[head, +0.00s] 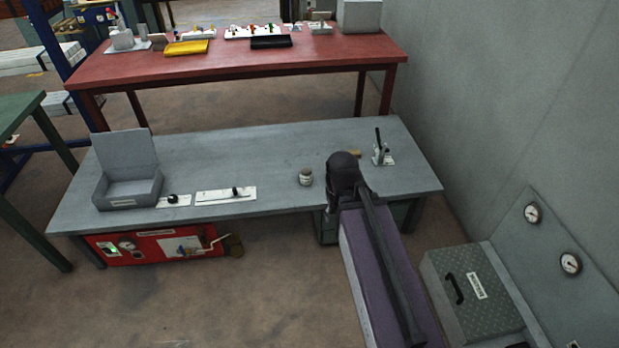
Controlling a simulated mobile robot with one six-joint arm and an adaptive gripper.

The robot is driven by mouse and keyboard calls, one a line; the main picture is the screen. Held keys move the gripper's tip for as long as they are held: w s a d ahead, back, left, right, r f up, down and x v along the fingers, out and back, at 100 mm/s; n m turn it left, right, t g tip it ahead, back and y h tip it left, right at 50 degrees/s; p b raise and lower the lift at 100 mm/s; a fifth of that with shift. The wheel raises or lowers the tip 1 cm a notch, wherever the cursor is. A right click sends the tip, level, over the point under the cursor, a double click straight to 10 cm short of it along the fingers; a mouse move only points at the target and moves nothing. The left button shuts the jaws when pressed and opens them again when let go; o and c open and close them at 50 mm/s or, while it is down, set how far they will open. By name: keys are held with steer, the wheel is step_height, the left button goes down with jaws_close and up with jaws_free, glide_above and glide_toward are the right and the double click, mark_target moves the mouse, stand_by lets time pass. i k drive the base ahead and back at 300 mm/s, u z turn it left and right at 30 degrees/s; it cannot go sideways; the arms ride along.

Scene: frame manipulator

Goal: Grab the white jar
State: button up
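The small white jar (305,178) stands upright near the front edge of the grey table, right of the middle. It has a darker band or label, too small to read. My dark arm reaches up from the bottom right, and its rounded dark joint shows just to the right of the jar, with a gap between them in the picture. My gripper's fingers do not show; they may be hidden behind my arm.
On the grey table (240,150) stand an open grey box (128,188) at left, a white plate with a dark knob (174,200), a white slider panel (226,195) and a lever device (382,152) right of my arm. A wall borders the right.

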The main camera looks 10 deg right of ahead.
mark_target(307, 175)
steer(key=u, duration=0.05)
steer(key=i, duration=1)
steer(key=z, duration=0.05)
